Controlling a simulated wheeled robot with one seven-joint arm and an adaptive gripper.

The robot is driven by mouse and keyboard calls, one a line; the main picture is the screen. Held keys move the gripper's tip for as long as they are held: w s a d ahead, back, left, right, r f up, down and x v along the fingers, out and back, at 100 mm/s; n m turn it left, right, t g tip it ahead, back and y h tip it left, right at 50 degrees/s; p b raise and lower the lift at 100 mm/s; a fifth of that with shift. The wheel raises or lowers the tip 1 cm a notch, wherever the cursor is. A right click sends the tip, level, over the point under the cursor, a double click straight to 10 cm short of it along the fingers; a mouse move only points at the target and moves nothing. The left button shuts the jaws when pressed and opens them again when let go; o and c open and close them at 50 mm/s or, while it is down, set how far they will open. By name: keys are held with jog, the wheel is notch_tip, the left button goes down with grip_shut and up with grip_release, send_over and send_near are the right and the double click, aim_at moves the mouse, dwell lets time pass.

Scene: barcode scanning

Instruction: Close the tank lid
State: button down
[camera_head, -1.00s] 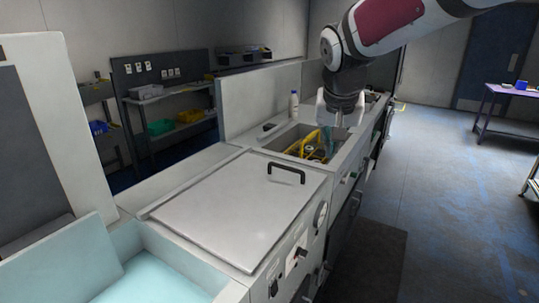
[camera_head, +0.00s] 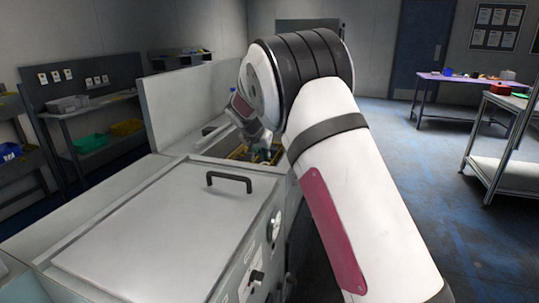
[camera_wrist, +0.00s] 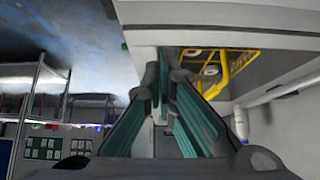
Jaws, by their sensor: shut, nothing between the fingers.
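A flat grey tank lid (camera_head: 165,235) with a black bar handle (camera_head: 229,182) lies level on the nearer tank in the head view. Behind it is an open tank (camera_head: 222,143) with a yellow frame (camera_head: 240,153) inside. My gripper (camera_head: 263,156) is low over that open tank, partly hidden by my arm. In the wrist view my gripper (camera_wrist: 165,75) shows its teal-padded fingers, shut and empty, with the yellow frame (camera_wrist: 232,72) beyond them to the right. My gripper is apart from the lid handle.
Shelves with green (camera_head: 90,143) and yellow bins (camera_head: 127,127) stand at the left. A white bottle (camera_wrist: 240,125) is beside the open tank in the wrist view. A purple table (camera_head: 455,82) and a metal rack (camera_head: 500,150) stand at the right, with clear floor between.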

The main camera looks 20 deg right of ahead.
jog(key=x, duration=0.7)
jog(key=shift+s+d+f, duration=0.25)
jog(key=shift+d+f, duration=0.1)
jog(key=shift+d, duration=0.05)
jog(key=shift+s+a+r, duration=0.15)
jog(key=shift+s+a, duration=0.55)
jog(key=shift+s, duration=0.05)
jog(key=shift+s+a, duration=0.6)
jog(key=shift+s, duration=0.1)
